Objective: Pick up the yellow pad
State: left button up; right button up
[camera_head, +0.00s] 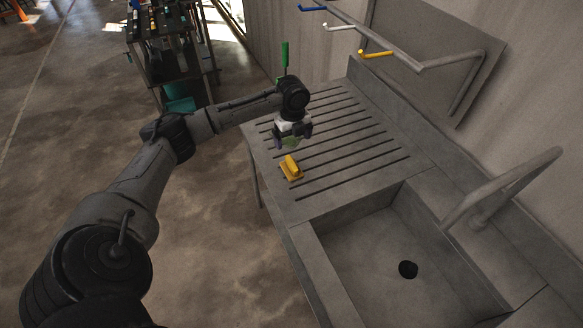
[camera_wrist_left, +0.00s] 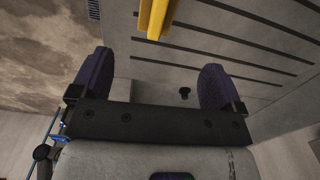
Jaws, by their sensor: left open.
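The yellow pad (camera_head: 291,168) is a block with a raised grip, lying on the grooved grey drainboard (camera_head: 372,151) near its front left edge. In the left wrist view the yellow pad (camera_wrist_left: 155,18) is at the top edge, partly cut off. My left gripper (camera_head: 291,141) is above the drainboard, just behind the pad in the head view. Its two purple fingers (camera_wrist_left: 155,72) are spread apart with nothing between them, and the pad lies beyond their tips. My right gripper is not in view.
The sink basin (camera_head: 370,285) with its drain lies in front of the drainboard, with a grey faucet (camera_head: 500,187) at right. A rail with blue, white and yellow hooks (camera_head: 375,53) is on the wall. A green upright handle (camera_head: 285,54) shows behind my arm. A cart (camera_head: 170,65) stands at back left.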

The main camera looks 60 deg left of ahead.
aim_at(291, 162)
pick_arm(q)
jog(key=shift+m, duration=0.3)
notch_tip(291, 162, down, 9)
jog(key=shift+r+b, duration=0.15)
jog(key=shift+b, duration=0.3)
jog(key=shift+s+f+b, duration=0.15)
jog(key=shift+f+b, duration=0.2)
jog(key=shift+f, duration=2.3)
jog(key=c, duration=1)
jog(key=shift+r, duration=0.1)
